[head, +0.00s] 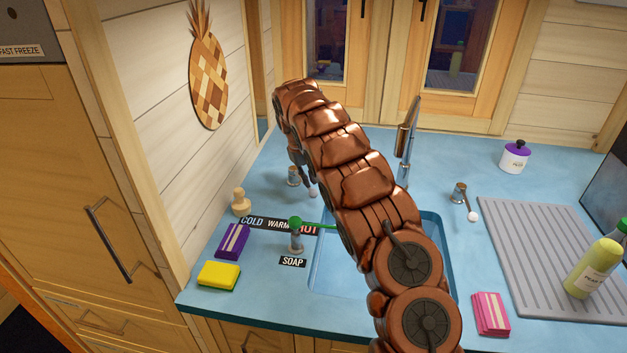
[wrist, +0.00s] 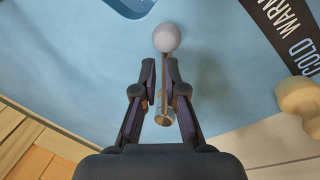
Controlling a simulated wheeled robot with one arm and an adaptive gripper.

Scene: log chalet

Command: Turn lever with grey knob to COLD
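The lever with the grey knob (head: 312,193) stands at the left back of the sink, its metal base (head: 293,176) beside my arm. In the wrist view the pale grey knob (wrist: 167,38) is just beyond my fingertips, and the thin rod runs back to the round base (wrist: 164,116). My gripper (wrist: 161,70) is open, with one finger on each side of the rod. The rod lies nearer the right finger; contact cannot be told. The COLD WARM HOT label (head: 278,226) lies on the counter in front of the lever; its COLD end (wrist: 308,58) shows at right in the wrist view.
A soap dispenser with a green knob (head: 295,224) stands by the sink (head: 323,270). A purple sponge (head: 232,240), a yellow sponge (head: 219,274) and a wooden peg-like item (head: 240,202) are at left. A white-knobbed lever (head: 472,215) stands right of the tap (head: 406,140). My arm crosses the sink.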

